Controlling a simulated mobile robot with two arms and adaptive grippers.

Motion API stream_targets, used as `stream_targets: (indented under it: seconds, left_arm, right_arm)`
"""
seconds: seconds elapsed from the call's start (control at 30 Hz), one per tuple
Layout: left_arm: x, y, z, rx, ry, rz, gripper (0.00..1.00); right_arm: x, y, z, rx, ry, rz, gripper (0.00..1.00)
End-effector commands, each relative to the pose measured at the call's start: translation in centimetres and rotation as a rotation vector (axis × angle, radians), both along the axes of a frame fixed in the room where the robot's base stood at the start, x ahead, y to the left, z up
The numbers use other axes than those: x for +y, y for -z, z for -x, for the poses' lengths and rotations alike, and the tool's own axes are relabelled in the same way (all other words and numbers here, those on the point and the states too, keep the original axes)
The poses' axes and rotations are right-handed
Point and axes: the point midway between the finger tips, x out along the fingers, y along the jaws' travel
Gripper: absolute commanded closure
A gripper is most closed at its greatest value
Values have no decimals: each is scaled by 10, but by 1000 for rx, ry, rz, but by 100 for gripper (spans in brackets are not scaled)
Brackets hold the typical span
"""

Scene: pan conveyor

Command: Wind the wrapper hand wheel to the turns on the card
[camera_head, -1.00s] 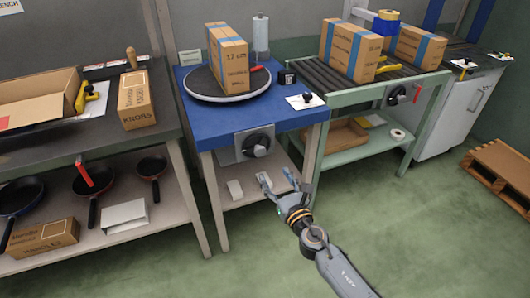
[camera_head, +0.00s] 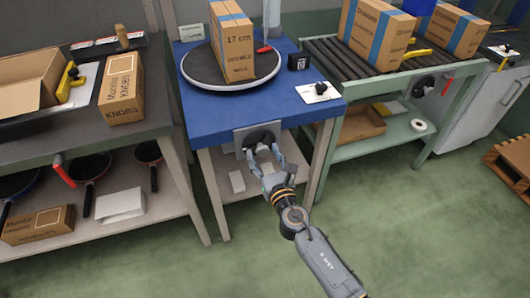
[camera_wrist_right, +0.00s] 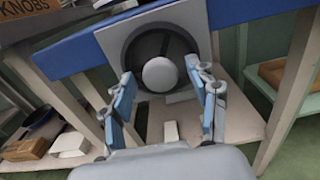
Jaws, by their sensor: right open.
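The hand wheel (camera_head: 257,135) is a dark disc with a round grey knob, on a grey plate on the front of the blue wrapper table (camera_head: 215,125). In the right wrist view the knob (camera_wrist_right: 160,75) sits between the fingers. My right gripper (camera_head: 265,151) is open in front of the wheel, fingers to either side of the knob; contact cannot be told. A box (camera_head: 236,50) marked "17 cm double wall" stands on the round turntable (camera_head: 205,88). A white card (camera_head: 320,93) lies at the table's right; its writing is unreadable. My left gripper is out of view.
A small black device (camera_head: 298,62) stands on the blue table. At right is a roller conveyor (camera_head: 340,62) with boxes and a red-handled crank (camera_head: 447,87). At left is a bench with a knobs box (camera_head: 122,88) and pans below. The green floor in front is clear.

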Motion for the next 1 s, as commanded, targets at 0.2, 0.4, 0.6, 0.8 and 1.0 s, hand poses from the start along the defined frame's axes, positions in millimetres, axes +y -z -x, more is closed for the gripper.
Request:
stream_targets:
  seconds: [0.2,0.4,0.6,0.8,1.0]
  left_arm:
    - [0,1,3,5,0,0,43]
    - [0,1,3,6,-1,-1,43]
    - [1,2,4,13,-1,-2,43]
    - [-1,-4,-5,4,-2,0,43]
    - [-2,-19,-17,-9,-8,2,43]
  right_arm:
    - [0,0,0,0,0,0,75]
    - [0,0,0,0,0,-1,95]
    - [0,0,0,11,0,-33,95]
    - [0,1,0,43,0,-134,95]
    - [0,1,0,90,0,-280,95]
